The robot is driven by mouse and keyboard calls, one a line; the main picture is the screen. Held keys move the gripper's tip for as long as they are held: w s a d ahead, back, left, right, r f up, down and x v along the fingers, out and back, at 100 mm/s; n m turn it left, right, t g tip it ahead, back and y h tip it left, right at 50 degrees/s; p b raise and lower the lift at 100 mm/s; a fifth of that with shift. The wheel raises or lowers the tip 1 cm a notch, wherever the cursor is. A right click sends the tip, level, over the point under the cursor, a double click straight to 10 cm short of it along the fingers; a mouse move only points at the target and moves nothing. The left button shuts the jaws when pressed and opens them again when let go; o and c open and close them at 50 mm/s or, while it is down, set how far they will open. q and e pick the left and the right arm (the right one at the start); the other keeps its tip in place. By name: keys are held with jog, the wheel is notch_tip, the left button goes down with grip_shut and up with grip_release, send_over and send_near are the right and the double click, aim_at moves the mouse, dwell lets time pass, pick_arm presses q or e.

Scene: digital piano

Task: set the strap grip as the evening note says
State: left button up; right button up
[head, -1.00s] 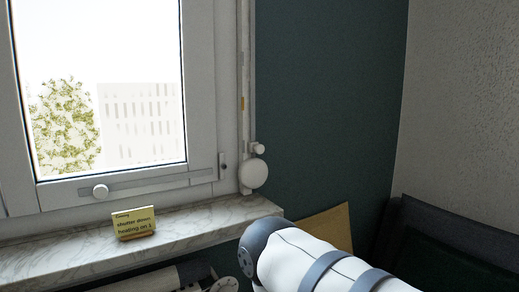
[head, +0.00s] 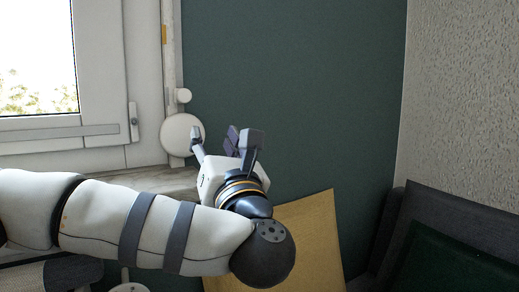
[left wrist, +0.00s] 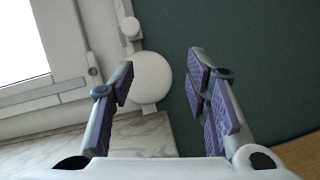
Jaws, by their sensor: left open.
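A pale vertical strap strip (head: 168,50) runs down beside the window frame, with a small orange mark on it. A small white knob (head: 183,96) sits at its lower end, above a large white round disc (head: 181,136); I cannot tell which part is the grip. My left gripper (head: 224,136) is open and empty, just right of the disc in the head view. In the left wrist view the knob (left wrist: 131,27) and disc (left wrist: 152,78) show beyond and between the spread fingers (left wrist: 161,66), apparently untouched. The note is out of view now; earlier it read "shutter down, heating on 1".
The window (head: 38,60) and its handle (head: 133,122) are at the left. A marble sill (left wrist: 143,137) lies below the disc. A yellowish panel (head: 305,240) leans against the teal wall (head: 290,90). Dark furniture (head: 450,240) fills the lower right.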

aim_at(185, 95)
pick_arm(q)
jog(key=w+a+r+n+y, duration=0.1)
jog(key=w+a+r, duration=0.1)
jog(key=w+a+r+n+y+p, duration=0.1)
jog(key=w+a+r+n, duration=0.1)
jog(key=w+a+r, duration=0.1)
jog(key=w+a+r+n+g, duration=0.1)
jog(key=w+a+r, duration=0.2)
jog(key=shift+w+a+y+p, duration=0.15)
jog(key=shift+y+p, duration=0.25)
grip_shut()
